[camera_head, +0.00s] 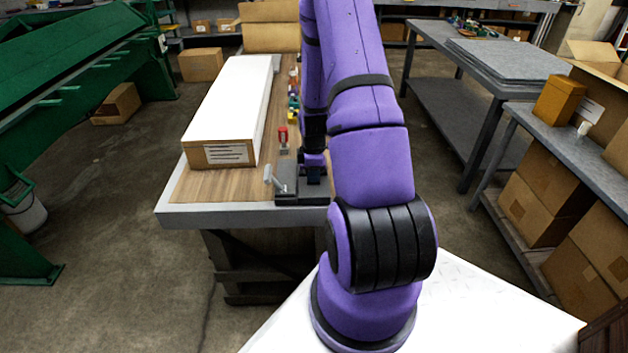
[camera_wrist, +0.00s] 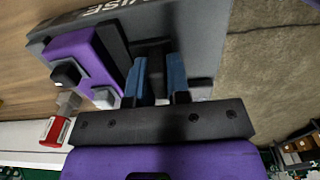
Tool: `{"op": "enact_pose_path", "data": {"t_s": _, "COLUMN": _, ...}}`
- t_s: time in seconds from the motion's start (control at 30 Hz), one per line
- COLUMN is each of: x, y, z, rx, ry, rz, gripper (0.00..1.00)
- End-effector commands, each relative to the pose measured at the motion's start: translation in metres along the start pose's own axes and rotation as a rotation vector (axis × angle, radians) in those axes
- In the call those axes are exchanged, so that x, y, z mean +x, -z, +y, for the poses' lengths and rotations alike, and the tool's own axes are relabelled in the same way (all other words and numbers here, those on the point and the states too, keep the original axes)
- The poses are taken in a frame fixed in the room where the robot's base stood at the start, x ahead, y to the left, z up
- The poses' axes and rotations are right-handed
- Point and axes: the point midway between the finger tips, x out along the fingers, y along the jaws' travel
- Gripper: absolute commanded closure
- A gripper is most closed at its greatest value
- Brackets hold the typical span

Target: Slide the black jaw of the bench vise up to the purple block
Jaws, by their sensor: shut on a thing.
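The bench vise (camera_head: 287,197) lies at the near end of the wooden bench top, partly behind my arm. In the wrist view its dark grey base (camera_wrist: 207,45) carries pale lettering. The purple block (camera_wrist: 76,48) sits left of my fingers. A dark upright plate (camera_wrist: 113,44) stands along the block's right side; I cannot tell whether they touch. My gripper (camera_wrist: 158,80) points down at the vise, its two blue fingers shut on the black jaw (camera_wrist: 153,54), right of that plate. How the plate and the gripped part join is hard to see.
A silver handle (camera_head: 270,178) sticks up at the vise's left. A red clamp-like item (camera_head: 283,138) and several small coloured things stand behind it. A long white-topped box (camera_head: 232,105) fills the bench's left side. Bare wood lies left of the vise.

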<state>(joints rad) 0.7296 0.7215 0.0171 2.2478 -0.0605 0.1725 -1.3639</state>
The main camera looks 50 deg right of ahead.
Motion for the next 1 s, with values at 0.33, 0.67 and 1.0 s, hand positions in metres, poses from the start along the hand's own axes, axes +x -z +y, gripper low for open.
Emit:
{"op": "enact_pose_path", "data": {"t_s": 0.33, "x": 0.000, "y": 0.000, "z": 0.007, "rx": -0.001, "ry": -0.002, "rz": 0.000, "gripper": 1.00}}
{"op": "enact_pose_path", "data": {"t_s": 0.67, "x": 0.000, "y": 0.000, "z": 0.007, "rx": 0.000, "ry": -0.001, "rz": -0.001, "gripper": 0.57}}
{"op": "enact_pose_path", "data": {"t_s": 1.0, "x": -0.024, "y": 0.000, "z": 0.007, "rx": 0.001, "ry": -0.004, "rz": 0.000, "gripper": 0.57}}
